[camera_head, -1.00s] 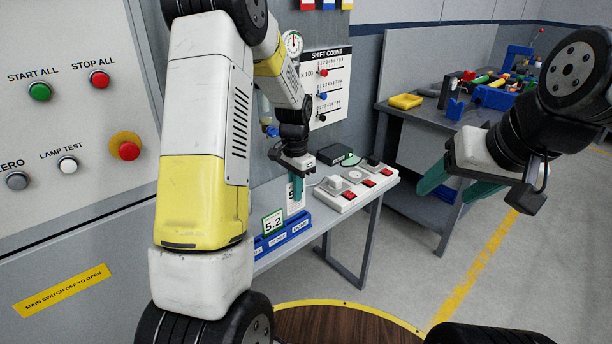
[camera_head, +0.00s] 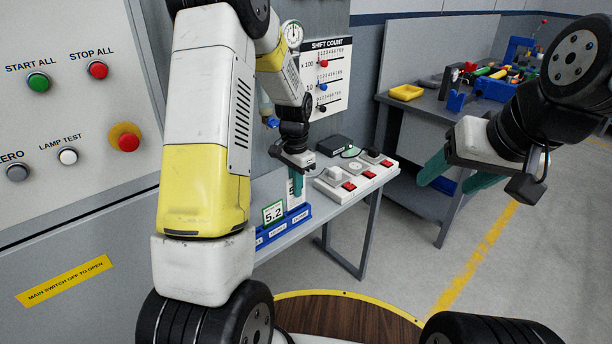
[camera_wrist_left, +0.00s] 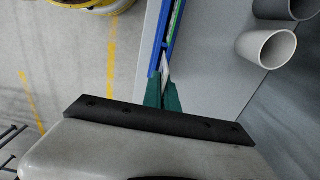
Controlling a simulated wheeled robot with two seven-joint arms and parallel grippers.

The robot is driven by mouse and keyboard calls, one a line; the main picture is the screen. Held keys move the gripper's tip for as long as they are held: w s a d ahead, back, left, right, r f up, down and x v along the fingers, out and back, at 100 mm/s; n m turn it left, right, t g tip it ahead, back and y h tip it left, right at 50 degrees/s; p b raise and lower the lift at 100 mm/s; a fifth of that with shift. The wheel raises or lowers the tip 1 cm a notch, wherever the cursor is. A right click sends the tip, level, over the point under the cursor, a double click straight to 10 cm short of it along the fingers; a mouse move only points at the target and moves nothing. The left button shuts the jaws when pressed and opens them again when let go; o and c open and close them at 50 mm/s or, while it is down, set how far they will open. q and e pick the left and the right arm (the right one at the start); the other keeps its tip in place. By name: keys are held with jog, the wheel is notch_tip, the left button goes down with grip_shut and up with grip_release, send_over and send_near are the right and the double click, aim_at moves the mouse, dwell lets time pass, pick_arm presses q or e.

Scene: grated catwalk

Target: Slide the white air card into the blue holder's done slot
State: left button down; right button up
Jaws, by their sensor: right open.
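The blue holder (camera_head: 287,229) stands on the narrow grey bench, with labels along its front. A green-framed card reading 5.2 (camera_head: 273,213) stands at its left part. The white air card (camera_head: 292,201) is upright at its right part, above the label that seems to read done. My left gripper (camera_head: 297,188) has its green fingers closed on that card from above. In the left wrist view the fingers (camera_wrist_left: 163,95) pinch the card's edge (camera_wrist_left: 166,68), in line with the blue holder (camera_wrist_left: 157,58). Whether the card's bottom is seated is hidden. My right gripper (camera_head: 452,178) is open and empty, in the air.
A white switch box with red switches (camera_head: 352,177) sits on the bench just right of the holder. A dark box (camera_head: 334,146) is behind it. Grey cups (camera_wrist_left: 266,48) show in the wrist view. A cluttered workbench (camera_head: 440,108) stands back right.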

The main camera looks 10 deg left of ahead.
aim_at(296, 201)
dwell(0.6)
pick_arm(q)
jog(key=shift+f, duration=2.5)
jog(key=c, duration=1.6)
grip_release()
jog(key=shift+o, duration=0.4)
jog(key=o, duration=0.3)
jog(key=shift+o, duration=0.2)
jog(key=shift+r, duration=0.1)
